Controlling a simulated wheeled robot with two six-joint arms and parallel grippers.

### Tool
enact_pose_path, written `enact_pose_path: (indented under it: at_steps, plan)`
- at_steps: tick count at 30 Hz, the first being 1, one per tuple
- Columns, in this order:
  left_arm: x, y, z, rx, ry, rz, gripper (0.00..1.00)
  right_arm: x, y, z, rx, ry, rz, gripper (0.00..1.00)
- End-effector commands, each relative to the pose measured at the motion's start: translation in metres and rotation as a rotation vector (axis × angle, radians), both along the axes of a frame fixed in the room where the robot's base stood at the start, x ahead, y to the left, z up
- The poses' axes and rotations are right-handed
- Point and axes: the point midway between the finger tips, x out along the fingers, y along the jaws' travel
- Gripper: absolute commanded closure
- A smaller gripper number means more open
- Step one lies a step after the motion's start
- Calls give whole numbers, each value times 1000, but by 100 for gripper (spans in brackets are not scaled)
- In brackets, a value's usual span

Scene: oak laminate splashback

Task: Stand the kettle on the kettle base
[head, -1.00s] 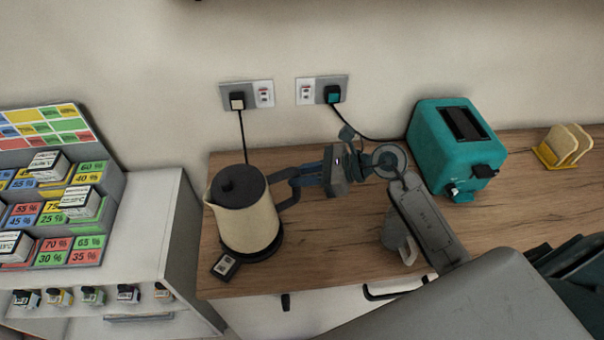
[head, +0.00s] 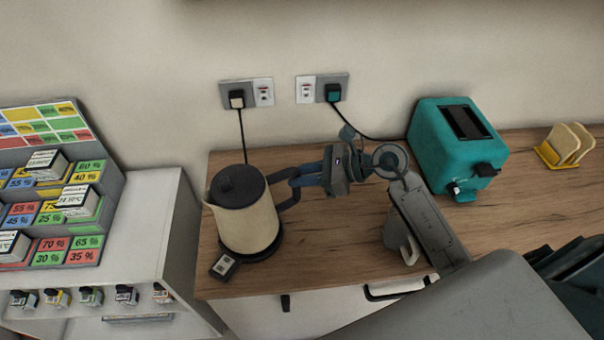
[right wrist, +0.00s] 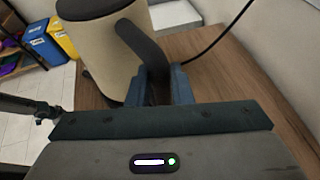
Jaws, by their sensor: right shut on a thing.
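The cream kettle (head: 245,222) with a dark lid stands upright over the dark round kettle base (head: 270,249) on the wooden counter. Only the base's lower right rim shows, so I cannot tell whether the kettle rests fully on it. My right gripper (head: 296,178) comes from the right and is shut on the kettle's dark handle (head: 289,199). In the right wrist view the handle (right wrist: 143,45) runs down between the two fingers (right wrist: 160,84), beside the cream body (right wrist: 100,50). My left gripper is not in view.
A small dark box (head: 224,266) lies close to the base at the counter's front left. A grey mug (head: 399,240) stands partly behind my right arm. A teal toaster (head: 450,140) and a yellow toast rack (head: 565,148) are at the right. A display shelf (head: 140,240) is left.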

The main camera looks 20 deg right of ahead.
Motion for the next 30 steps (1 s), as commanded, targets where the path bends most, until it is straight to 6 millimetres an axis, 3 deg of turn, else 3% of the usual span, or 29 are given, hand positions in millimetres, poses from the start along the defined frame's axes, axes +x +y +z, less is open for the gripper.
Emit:
enact_pose_path:
  at_steps: [11, 12, 14, 23, 30]
  plan:
    - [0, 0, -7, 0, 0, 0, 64, 0, 1, -5, 4, -3, 0, 100]
    - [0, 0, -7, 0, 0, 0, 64, 0, 1, -5, 4, -3, 0, 79]
    - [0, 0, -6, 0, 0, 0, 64, 0, 1, -5, 3, -3, 0, 72]
    - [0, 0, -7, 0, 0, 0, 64, -1, -2, -7, -3, 2, 0, 72]
    - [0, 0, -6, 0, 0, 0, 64, -9, -17, 0, -6, 0, 0, 72]
